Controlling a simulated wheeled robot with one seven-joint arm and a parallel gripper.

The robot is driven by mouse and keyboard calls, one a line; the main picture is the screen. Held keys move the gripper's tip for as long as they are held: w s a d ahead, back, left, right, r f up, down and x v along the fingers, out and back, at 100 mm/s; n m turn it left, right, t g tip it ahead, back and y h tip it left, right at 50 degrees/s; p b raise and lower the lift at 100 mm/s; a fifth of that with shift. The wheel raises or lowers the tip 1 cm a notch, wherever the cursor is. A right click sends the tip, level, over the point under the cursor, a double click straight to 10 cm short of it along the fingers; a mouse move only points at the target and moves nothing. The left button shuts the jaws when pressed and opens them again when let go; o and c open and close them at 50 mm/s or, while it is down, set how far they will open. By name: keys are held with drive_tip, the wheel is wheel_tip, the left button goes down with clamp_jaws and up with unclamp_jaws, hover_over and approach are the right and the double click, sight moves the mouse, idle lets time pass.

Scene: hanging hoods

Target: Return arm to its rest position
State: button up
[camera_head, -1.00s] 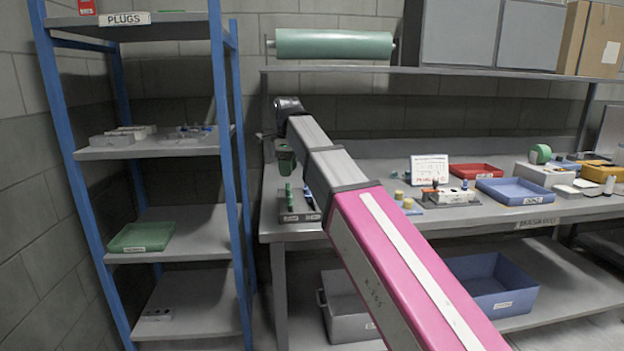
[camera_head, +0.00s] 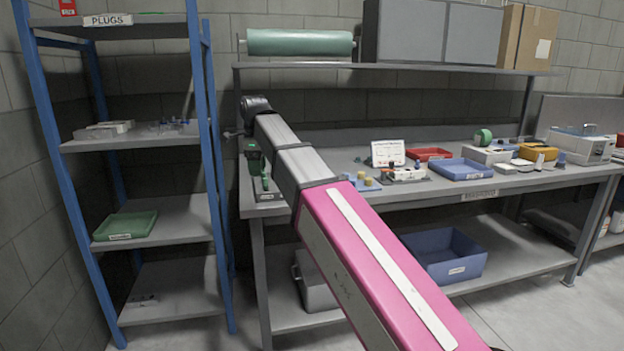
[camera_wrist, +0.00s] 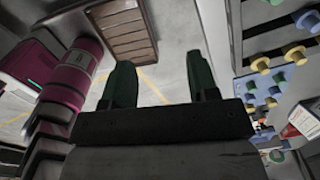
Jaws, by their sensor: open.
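My gripper (camera_wrist: 162,85) shows in the wrist view with two dark green fingers spread apart and nothing between them. Floor with yellow lines shows past the fingertips. In the head view my pink and grey arm reaches forward and left to the workbench (camera_head: 440,205). My gripper (camera_head: 254,160) is small there, hanging at the bench's left end near a grey tray (camera_head: 271,197) with green items. Whether it touches anything there cannot be told.
A blue-framed shelf rack (camera_head: 165,140) stands left of my arm. A green roll (camera_head: 300,42) and grey boxes (camera_head: 430,32) sit on the upper shelf. A blue tray (camera_head: 462,169), a red tray (camera_head: 428,154) and pegs (camera_head: 366,179) lie on the bench. Floor is clear at lower right.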

drive_tip(key=d+f+n, duration=0.4)
drive_tip(key=d+f, duration=0.5)
drive_tip(key=f, duration=0.3)
drive_tip(key=d+f+n, duration=0.4)
drive_tip(key=d+f, duration=0.5)
drive_tip(key=f, duration=0.3)
drive_tip(key=s+d+f+n, duration=0.5)
drive_tip(key=d+f, duration=0.3)
drive_tip(key=f, duration=0.2)
drive_tip(key=s+d+f+n, duration=0.5)
drive_tip(key=d+f, duration=0.4)
drive_tip(key=f, duration=0.2)
drive_tip(key=shift+s+d+n, duration=0.3)
drive_tip(key=shift+s, duration=0.25)
